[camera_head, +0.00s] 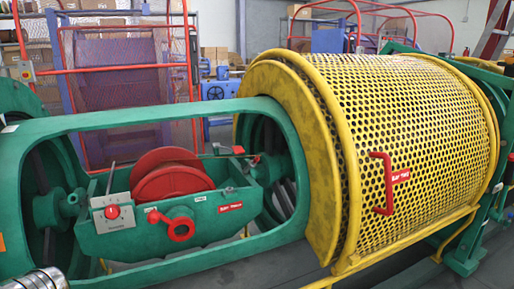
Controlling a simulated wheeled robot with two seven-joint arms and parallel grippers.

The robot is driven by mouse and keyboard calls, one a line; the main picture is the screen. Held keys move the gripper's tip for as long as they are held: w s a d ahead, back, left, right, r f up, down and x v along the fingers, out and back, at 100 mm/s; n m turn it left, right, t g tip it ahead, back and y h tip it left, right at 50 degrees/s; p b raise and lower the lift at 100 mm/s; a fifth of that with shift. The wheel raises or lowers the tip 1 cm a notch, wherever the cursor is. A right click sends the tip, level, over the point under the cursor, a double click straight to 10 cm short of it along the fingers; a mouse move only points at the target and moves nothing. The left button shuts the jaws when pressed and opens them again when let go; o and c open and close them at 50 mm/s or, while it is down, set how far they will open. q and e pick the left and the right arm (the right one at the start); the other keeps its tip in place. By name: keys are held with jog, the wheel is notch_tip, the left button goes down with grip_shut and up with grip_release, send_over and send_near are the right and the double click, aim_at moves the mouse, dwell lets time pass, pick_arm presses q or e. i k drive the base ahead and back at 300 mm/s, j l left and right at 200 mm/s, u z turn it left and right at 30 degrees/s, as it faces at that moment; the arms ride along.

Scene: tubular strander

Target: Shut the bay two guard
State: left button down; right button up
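The bay two guard (420,120) is a yellow perforated curved cover at the right of the head view. It has a red handle (382,183) on its near side, with a small red label beside it that seems to read "BAY TWO". The guard sits over the right part of the machine. To its left, the green-framed bay (190,225) is uncovered, showing a red reel (172,175) in a green cradle.
A yellow rail (410,238) runs along the guard's lower edge. Red-framed mesh fences (125,68) stand behind. Grey floor shows at the bottom centre.

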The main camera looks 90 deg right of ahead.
aim_at(349, 261)
jog(key=z, duration=1.8)
